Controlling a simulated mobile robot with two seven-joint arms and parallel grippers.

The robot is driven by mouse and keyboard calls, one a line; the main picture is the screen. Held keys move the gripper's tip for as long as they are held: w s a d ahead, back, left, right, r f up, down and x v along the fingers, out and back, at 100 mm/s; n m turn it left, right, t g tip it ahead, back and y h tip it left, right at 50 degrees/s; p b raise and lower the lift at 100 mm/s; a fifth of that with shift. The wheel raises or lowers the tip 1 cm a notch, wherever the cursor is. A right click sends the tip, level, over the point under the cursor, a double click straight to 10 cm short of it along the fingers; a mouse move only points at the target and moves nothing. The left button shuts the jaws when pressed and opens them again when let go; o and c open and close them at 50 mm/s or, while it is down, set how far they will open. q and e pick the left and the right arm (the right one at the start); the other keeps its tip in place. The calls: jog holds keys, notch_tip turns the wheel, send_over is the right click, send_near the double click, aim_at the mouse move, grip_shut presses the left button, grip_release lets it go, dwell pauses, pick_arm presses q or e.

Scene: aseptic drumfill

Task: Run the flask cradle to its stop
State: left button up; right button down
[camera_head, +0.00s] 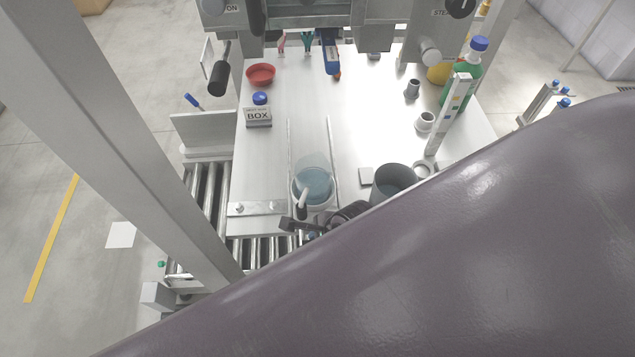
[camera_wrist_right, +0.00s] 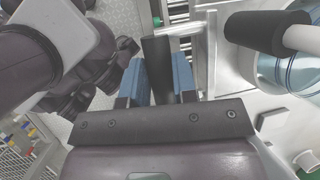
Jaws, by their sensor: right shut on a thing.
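The flask (camera_head: 315,184), with pale blue liquid, stands between two thin rails at the near edge of the steel table. A white rod with a black sleeve (camera_head: 302,201) sits by its near left side; this sleeve also shows in the right wrist view (camera_wrist_right: 262,30). My right gripper (camera_head: 318,226) is beside the flask's near side, partly hidden by my arm. In the right wrist view its blue pads (camera_wrist_right: 159,75) are shut on a black handle (camera_wrist_right: 157,52). A metal bar runs near the handle's top. The cradle's body cannot be told clearly. My left gripper is out of view.
A dark cup (camera_head: 392,180) stands right of the flask. Rollers (camera_head: 208,190) lie left of the table. The strip between the rails behind the flask is clear.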

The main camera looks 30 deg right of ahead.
jog(key=shift+s+a, duration=0.1)
jog(key=shift+s, duration=0.15)
jog(key=c, duration=0.9)
grip_release()
jog(key=v, duration=1)
jog(key=shift+s+r, duration=0.2)
jog(key=shift+r, duration=0.15)
